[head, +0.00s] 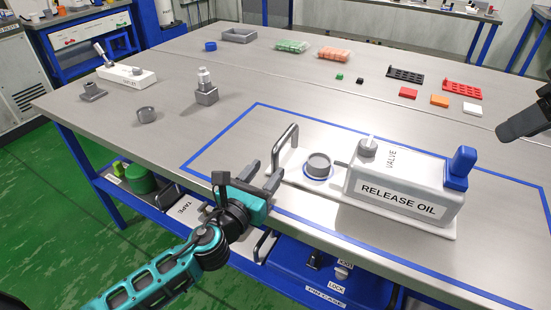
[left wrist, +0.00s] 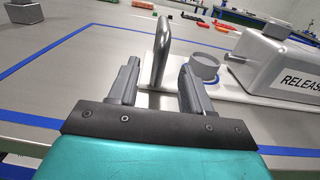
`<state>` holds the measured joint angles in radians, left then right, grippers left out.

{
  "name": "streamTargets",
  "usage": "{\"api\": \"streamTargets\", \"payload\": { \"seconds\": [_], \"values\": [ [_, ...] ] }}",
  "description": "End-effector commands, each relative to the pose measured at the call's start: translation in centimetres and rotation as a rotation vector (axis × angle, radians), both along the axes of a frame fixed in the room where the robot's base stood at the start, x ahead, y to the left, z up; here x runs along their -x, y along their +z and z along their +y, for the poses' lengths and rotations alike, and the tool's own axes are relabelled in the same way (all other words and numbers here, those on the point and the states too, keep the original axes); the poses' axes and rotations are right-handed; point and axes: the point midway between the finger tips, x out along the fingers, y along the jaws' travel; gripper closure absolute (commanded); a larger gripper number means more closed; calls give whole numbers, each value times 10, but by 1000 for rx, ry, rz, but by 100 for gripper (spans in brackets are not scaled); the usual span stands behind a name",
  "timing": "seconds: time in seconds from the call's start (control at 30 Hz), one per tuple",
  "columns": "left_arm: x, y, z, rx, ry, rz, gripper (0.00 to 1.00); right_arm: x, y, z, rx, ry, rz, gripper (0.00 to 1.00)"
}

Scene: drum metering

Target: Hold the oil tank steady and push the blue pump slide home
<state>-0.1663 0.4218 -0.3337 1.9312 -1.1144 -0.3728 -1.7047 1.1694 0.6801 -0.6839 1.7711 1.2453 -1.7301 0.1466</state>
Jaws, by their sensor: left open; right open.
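The grey oil tank (head: 400,190), labelled RELEASE OIL with a VALVE knob on top, stands on a white base inside a blue-taped outline. The blue pump slide (head: 460,168) sticks up at the tank's right end. A metal handle (head: 285,150) rises from the base's left end, with a grey cup (head: 319,165) between it and the tank. My left gripper (head: 263,180) is open near the handle; in the left wrist view the handle (left wrist: 161,52) appears between its open fingers (left wrist: 158,82), which do not close on it. My right gripper (head: 525,122) is at the right edge, partly cut off.
Small coloured blocks and racks (head: 462,90) lie at the back right. A grey fitting (head: 206,88), a ring (head: 147,115) and a white lever unit (head: 126,76) stand at the left. The table between them is clear.

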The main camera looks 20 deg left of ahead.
Motion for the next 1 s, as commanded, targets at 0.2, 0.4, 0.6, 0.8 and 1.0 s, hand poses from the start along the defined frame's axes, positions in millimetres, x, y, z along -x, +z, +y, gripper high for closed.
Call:
{"api": "streamTargets", "payload": {
  "seconds": [0.2,0.4,0.6,0.8,1.0],
  "values": [
    [-36,1,-3,1,-1,-2,51,0,0,0,0,0,0,57],
    [-55,0,-4,1,0,0,51,0,0,0,0,0,0,57],
    [-60,0,-4,2,-1,1,51,0,0,0,0,0,0,57],
    [-60,0,-4,2,-1,1,53,0,0,0,0,0,0,57],
    [-60,0,-4,2,-1,1,72,0,0,0,0,0,0,57]
  ]
}}
